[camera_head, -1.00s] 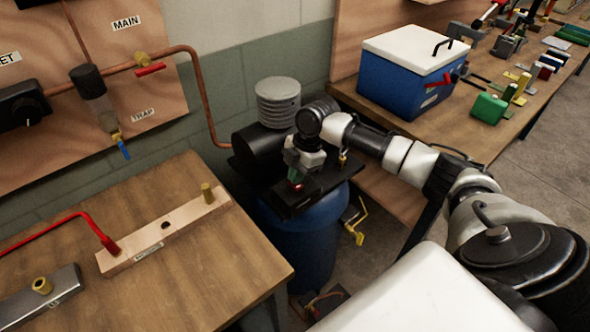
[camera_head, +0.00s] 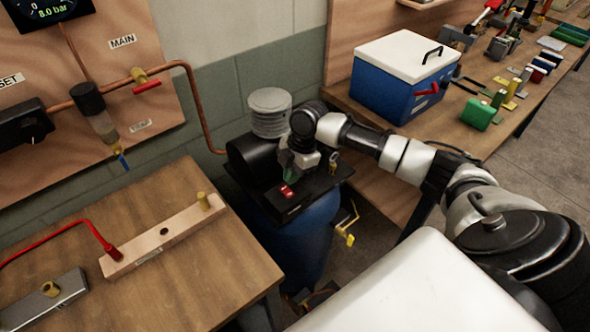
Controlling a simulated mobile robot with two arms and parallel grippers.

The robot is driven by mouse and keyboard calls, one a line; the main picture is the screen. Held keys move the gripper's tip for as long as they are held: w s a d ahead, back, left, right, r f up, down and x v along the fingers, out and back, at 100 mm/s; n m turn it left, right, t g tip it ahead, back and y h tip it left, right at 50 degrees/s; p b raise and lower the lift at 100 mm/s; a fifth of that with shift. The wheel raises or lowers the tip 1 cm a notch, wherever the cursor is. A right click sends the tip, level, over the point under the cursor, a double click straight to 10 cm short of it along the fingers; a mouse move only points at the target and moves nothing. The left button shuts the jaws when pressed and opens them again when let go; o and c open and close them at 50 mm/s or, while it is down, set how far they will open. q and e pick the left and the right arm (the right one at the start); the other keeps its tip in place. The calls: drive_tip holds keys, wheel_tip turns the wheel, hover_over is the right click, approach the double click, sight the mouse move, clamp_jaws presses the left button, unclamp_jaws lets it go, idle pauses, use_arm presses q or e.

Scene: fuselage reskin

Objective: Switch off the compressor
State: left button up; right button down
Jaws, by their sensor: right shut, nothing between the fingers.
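The compressor has a blue tank (camera_head: 303,243), a black motor (camera_head: 255,158), a grey finned cylinder (camera_head: 270,112) and a black top plate (camera_head: 318,192). A small red switch (camera_head: 287,191) sits at the plate's front edge. My right gripper (camera_head: 290,174) is shut and empty, pointing down just behind the red switch. I cannot tell whether its tips touch the plate or switch. Which way the switch is set is too small to tell. My left gripper is not in view.
A wooden bench (camera_head: 220,262) with a drilled bar stands at left. A blue cooler with a white lid (camera_head: 405,55) stands on the right bench. A copper pipe (camera_head: 196,100) runs down behind the compressor. A gauge (camera_head: 48,12) reads 8.0 bar. A yellow-handled valve (camera_head: 349,238) sticks out beside the tank.

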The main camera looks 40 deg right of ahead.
drive_tip(key=b+v, duration=0.2)
drive_tip(key=v, duration=0.7)
drive_tip(key=shift+r, duration=0.3)
drive_tip(key=shift+w, duration=0.1)
drive_tip(key=b, duration=0.2)
drive_tip(key=w+b, duration=0.1)
drive_tip(key=b, duration=0.2)
drive_tip(key=shift+w+a+r, duration=0.1)
drive_tip(key=shift+a+r, duration=0.05)
drive_tip(key=shift+r, duration=0.05)
